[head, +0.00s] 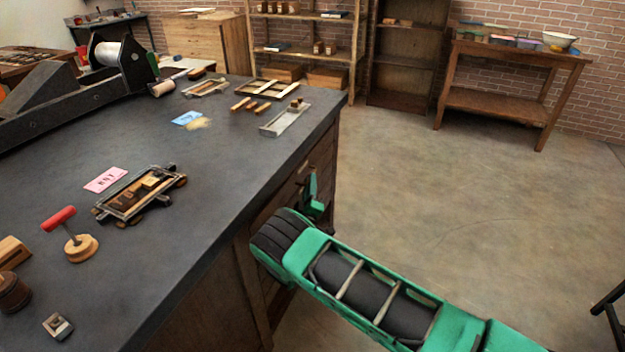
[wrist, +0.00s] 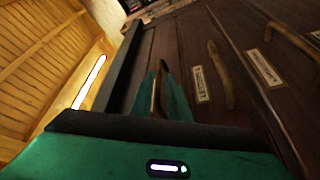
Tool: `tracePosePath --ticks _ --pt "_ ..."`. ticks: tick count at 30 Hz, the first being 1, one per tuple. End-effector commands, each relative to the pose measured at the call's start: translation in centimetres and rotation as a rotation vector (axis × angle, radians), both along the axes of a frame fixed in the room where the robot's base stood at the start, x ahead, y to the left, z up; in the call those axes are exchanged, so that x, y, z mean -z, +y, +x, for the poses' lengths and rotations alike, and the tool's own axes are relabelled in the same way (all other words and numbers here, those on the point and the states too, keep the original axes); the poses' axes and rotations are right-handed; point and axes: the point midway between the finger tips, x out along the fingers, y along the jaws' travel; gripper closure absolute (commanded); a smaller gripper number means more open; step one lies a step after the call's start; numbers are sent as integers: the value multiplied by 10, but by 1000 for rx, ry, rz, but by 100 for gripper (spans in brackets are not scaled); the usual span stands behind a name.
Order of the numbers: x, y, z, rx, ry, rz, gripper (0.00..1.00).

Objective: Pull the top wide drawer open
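The top wide drawer (wrist: 166,48) is a dark wooden front just under the bench top's edge, which runs along its left in the tilted wrist view. It looks closed, flush with its neighbours. My gripper (wrist: 162,82) has its green fingers close together at this drawer, with a brownish handle (wrist: 157,98) in the narrow gap between them. The fingers appear shut on it and hide most of it. In the head view my gripper (head: 314,190) is at the bench's right side, below the top; my wrist hides part of the drawer fronts.
Lower drawers with curved handles (wrist: 220,75) and pale labels (wrist: 262,68) lie beside the gripper. The dark bench top (head: 230,190) holds a small press frame (head: 140,192), a red-handled tool (head: 70,235) and a metal tray (head: 285,118). The floor (head: 440,190) right of the bench is clear.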

Motion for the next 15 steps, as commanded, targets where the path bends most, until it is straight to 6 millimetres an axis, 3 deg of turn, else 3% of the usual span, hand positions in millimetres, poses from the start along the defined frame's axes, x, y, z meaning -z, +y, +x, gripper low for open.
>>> tracePosePath --ticks 6,15 --pt "-6 -1 23 2 -1 1 85" --pt "-7 0 29 1 -1 -1 85"
